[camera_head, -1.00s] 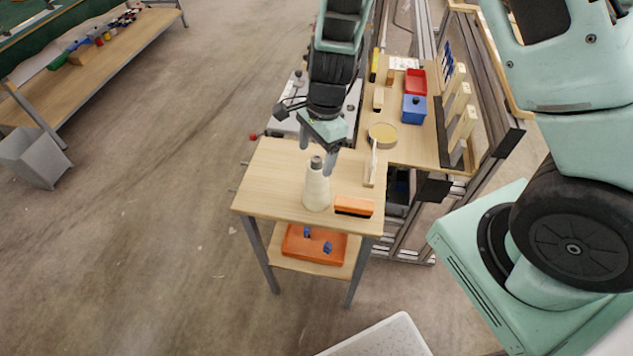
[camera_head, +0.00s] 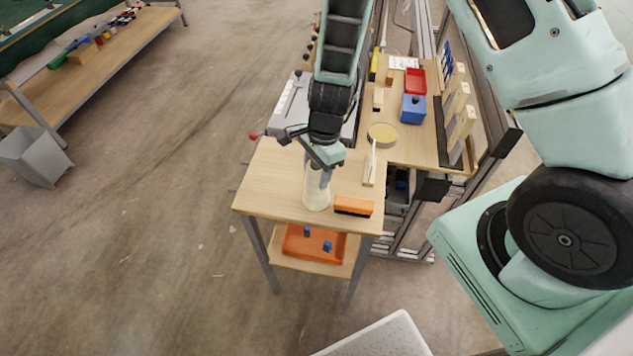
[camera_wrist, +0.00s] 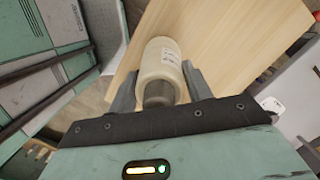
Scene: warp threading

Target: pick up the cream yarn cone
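The cream yarn cone (camera_head: 316,198) stands upright on the near wooden table (camera_head: 264,183), left of an orange-topped block. My gripper (camera_head: 319,177) is above and around its upper part, hiding its dark tip in the head view. In the wrist view the cone (camera_wrist: 162,58) sits between the two fingers of my gripper (camera_wrist: 160,76), its dark tip toward the camera. The fingers are open, one on each side, with very little space beside the cone; contact is not clear.
The orange-topped block (camera_head: 353,206) lies close right of the cone. A pale upright piece (camera_head: 369,170) and a round yellowish dish (camera_head: 382,134) stand behind it. A blue box (camera_head: 413,109) and red tray (camera_head: 416,81) are farther back. The table's left part is clear.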

